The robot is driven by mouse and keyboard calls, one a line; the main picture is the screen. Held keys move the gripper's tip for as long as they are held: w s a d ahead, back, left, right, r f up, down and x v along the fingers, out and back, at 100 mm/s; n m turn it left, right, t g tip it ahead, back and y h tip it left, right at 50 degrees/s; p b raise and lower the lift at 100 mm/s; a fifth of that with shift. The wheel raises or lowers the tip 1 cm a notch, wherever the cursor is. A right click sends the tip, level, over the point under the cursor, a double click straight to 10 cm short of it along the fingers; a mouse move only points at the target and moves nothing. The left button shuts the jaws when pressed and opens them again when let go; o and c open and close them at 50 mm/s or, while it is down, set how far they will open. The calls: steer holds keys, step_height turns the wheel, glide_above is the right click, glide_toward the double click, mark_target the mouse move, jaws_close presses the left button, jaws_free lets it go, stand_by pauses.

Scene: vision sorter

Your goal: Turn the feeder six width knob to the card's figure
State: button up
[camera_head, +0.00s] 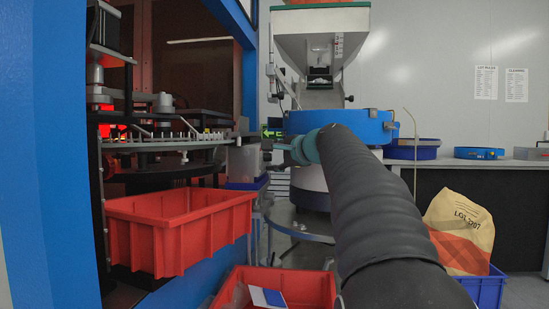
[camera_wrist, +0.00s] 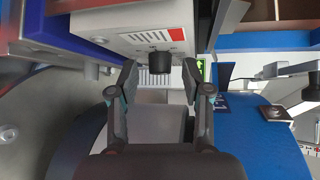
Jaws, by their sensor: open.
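In the wrist view, my gripper (camera_wrist: 161,80) is open and empty, its two dark fingers apart. A short black knob (camera_wrist: 160,62) on a pale housing (camera_wrist: 115,25) appears between the fingertips and beyond them; I see no contact. Whether it is the feeder six width knob I cannot tell. In the head view, my gripper (camera_head: 278,147) points left in front of the blue bowl (camera_head: 365,125), partly hidden by my arm. No readable card figure shows.
A hopper (camera_head: 322,45) stands above the bowl. Red bins (camera_head: 165,240) sit low at left and front; the front one holds a white and blue card (camera_head: 267,297). A paper sack (camera_head: 462,235) stands in a blue crate (camera_head: 485,290) at right. A blue surface (camera_wrist: 255,140) lies right of my gripper.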

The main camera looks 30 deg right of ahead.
steer(key=v, duration=1.2)
steer(key=shift+f, duration=0.1)
